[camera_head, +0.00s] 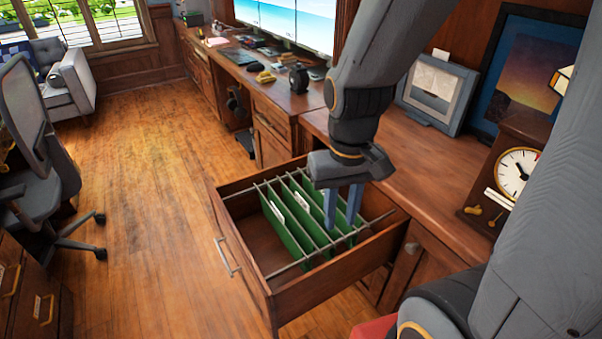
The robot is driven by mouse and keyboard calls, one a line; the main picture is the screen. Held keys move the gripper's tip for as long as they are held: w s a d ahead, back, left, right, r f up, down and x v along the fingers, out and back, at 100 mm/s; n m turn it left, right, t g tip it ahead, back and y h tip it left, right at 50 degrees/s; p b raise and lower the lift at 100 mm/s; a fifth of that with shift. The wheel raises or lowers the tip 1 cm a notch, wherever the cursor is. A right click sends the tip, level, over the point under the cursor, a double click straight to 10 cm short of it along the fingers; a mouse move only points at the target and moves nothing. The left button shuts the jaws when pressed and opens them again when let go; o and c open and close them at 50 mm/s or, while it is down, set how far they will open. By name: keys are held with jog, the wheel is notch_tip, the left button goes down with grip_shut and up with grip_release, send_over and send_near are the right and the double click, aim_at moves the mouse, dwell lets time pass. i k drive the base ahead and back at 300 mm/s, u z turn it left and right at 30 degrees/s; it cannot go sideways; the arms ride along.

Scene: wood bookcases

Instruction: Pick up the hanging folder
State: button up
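Several green hanging folders (286,226) hang side by side from metal rails in an open wooden drawer (240,271). Some carry white label tabs. My gripper (343,214) points down over the right part of the drawer, above the rightmost folders. Its two blue-grey fingers are apart, with a gap between them. The fingertips reach about the level of the folder tops. I cannot tell whether a folder edge lies between them, and the fingers hide part of the folders behind.
The drawer sticks out from a long wooden desk (427,165). A clock (516,174), a framed picture (527,72) and a grey device (436,92) stand on the desk. An office chair (38,165) is at left. The wood floor (150,190) between is clear.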

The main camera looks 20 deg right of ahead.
aim_at(311, 217)
jog(key=k, duration=0.5)
jog(key=u, duration=1.7)
jog(key=i, duration=1.35)
jog(key=z, duration=2.65)
